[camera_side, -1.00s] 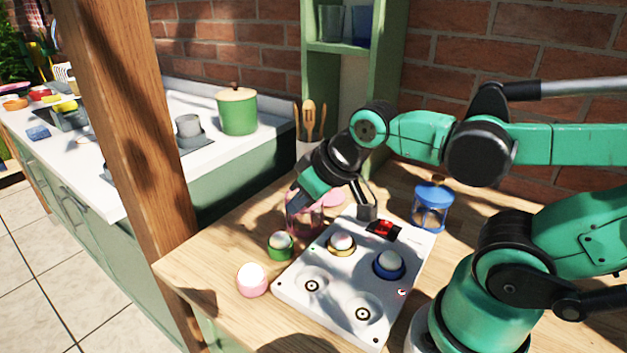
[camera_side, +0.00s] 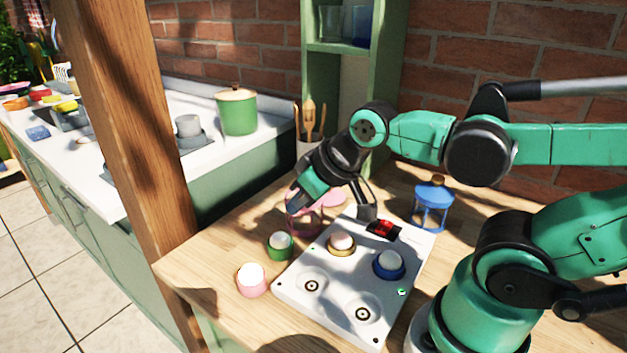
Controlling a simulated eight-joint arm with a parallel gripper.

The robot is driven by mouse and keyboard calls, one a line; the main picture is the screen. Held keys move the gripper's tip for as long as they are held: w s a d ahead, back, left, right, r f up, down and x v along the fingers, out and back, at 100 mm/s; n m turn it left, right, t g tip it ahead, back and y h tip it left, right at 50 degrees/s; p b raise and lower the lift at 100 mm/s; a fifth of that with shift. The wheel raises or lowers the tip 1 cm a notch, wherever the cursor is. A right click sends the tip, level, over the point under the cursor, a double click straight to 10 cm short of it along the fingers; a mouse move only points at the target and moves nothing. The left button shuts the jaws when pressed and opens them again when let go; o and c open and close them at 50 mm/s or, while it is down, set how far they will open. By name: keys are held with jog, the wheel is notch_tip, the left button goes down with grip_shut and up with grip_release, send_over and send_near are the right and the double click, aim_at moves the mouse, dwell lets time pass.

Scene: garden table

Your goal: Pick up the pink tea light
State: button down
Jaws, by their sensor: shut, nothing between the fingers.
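The pink tea light (camera_side: 252,281), a pink cup with a white top, stands upright on the wooden table, left of the white board's front left corner. My gripper (camera_side: 291,206) is up and behind it, beside the pink lantern (camera_side: 303,222), which it partly covers. The gripper is shut and empty, well apart from the pink tea light. A green tea light (camera_side: 280,246) stands on the table between them. On the white board (camera_side: 333,290) sit a yellow-rimmed tea light (camera_side: 341,244) and a blue tea light (camera_side: 389,265). Two round board spots in front are empty.
A blue lantern (camera_side: 432,207) stands behind the board on the right. A red display (camera_side: 383,229) is at the board's back edge. A wooden post (camera_side: 135,150) rises left of the table. A pot with wooden spoons (camera_side: 309,125) stands behind. Bare wood (camera_side: 215,262) lies left of the tea lights.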

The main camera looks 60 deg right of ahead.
grip_release()
dwell(0.3)
jog(key=n+g, duration=0.6)
jog(key=g, duration=0.1)
send_over(248, 268)
notch_tip(248, 268, down, 7)
jog(key=shift+s+d+r, duration=0.1)
jog(key=shift+d, duration=0.05)
jog(key=shift+f, duration=3.1)
